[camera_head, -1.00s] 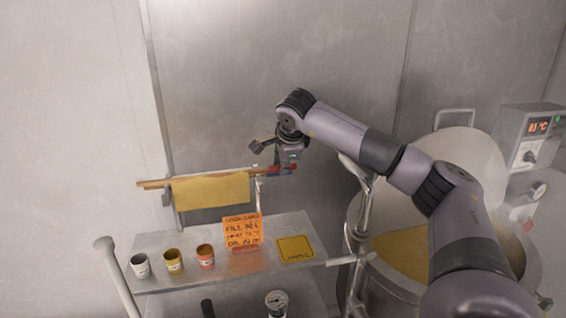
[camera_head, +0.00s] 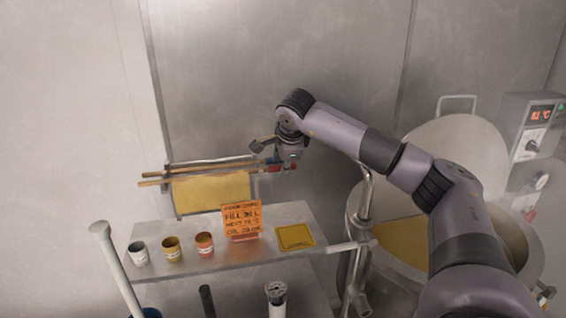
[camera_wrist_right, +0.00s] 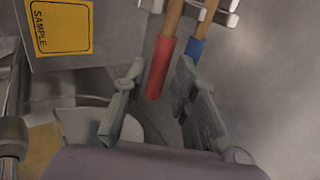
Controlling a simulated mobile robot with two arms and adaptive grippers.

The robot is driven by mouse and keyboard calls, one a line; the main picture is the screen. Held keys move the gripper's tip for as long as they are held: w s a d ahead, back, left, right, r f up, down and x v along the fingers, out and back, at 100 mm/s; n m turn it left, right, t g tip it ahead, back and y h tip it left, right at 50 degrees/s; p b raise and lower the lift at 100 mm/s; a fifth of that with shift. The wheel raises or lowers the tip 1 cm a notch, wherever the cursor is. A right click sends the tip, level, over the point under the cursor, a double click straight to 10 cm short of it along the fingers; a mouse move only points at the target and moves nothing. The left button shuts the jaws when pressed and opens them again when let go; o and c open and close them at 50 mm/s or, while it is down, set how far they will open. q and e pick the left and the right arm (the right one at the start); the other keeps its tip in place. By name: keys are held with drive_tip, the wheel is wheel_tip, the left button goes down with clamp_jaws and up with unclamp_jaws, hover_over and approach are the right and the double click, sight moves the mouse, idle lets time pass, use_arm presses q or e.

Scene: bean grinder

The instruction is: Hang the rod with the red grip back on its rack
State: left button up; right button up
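The rod with the red grip runs level across the rack (camera_head: 176,201) in the head view. Its red grip (camera_wrist_right: 160,68) lies between the fingers of my right gripper (camera_wrist_right: 160,85) in the right wrist view, with a gap on each side. That gripper (camera_head: 282,164) is open around the grip at the rods' right end. A second rod with a blue grip (camera_wrist_right: 195,50) lies beside the red one, near the right finger. White rack brackets (camera_wrist_right: 228,17) show at the rods; whether the red-grip rod rests fully on them I cannot tell. My left gripper is out of view.
A yellow sheet (camera_head: 212,190) hangs behind the rods. The shelf (camera_head: 175,262) below holds three small cups (camera_head: 171,248), an orange sign (camera_head: 241,219) and a yellow sample card (camera_head: 295,237). A large kettle (camera_head: 520,240) and a control box (camera_head: 532,125) stand at the right.

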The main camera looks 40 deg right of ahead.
drive_tip(key=shift+o, duration=1.2)
drive_tip(key=v, duration=1.2)
